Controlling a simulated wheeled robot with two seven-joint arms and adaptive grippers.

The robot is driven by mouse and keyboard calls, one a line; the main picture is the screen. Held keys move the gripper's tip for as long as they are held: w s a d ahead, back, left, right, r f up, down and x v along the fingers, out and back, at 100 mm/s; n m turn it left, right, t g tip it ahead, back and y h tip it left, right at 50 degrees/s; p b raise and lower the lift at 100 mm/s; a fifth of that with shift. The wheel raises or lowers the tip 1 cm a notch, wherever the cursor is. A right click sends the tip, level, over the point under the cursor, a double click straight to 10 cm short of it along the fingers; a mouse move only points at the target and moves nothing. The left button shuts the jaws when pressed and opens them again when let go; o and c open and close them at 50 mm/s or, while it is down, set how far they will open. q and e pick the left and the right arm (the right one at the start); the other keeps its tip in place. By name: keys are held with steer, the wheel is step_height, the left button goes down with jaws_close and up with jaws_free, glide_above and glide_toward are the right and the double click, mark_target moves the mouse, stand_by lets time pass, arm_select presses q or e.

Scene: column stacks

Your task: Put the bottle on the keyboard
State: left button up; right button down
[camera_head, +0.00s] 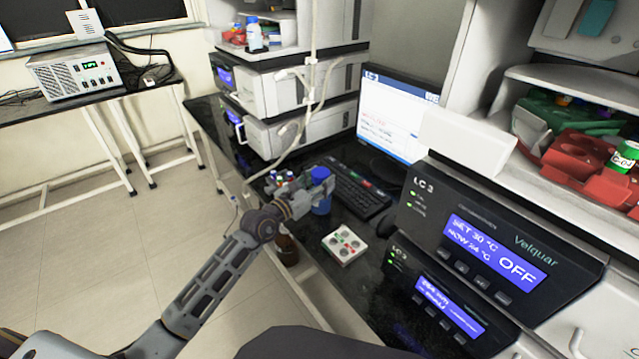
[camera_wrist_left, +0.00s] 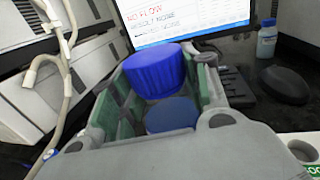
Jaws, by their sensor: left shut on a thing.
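My left gripper (camera_head: 318,188) is shut on a bottle with a blue cap (camera_head: 320,172). Blue also shows below the fingers in the head view. In the left wrist view the ribbed blue cap (camera_wrist_left: 160,72) sits between the two fingers (camera_wrist_left: 165,95), and most of the bottle's body is hidden. The black keyboard (camera_head: 358,190) lies on the dark bench just right of the gripper, in front of the monitor. Part of the keyboard (camera_wrist_left: 235,85) shows beyond the gripper in the left wrist view. My right gripper is not in view.
A white rack (camera_head: 344,244) lies on the bench in front of the keyboard. A lit monitor (camera_head: 395,118) stands behind it. Two black display units (camera_head: 495,245) stand at right. A brown bottle (camera_head: 287,250) is below my gripper. A mouse (camera_wrist_left: 285,85) and small bottle (camera_wrist_left: 267,40) are at right.

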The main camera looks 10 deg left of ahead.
arm_select(q)
steer(key=shift+f, duration=0.1)
stand_by(0.4)
steer(key=o, duration=1)
steer(key=shift+f, duration=0.1)
steer(key=o, duration=0.4)
steer(key=shift+c, duration=0.2)
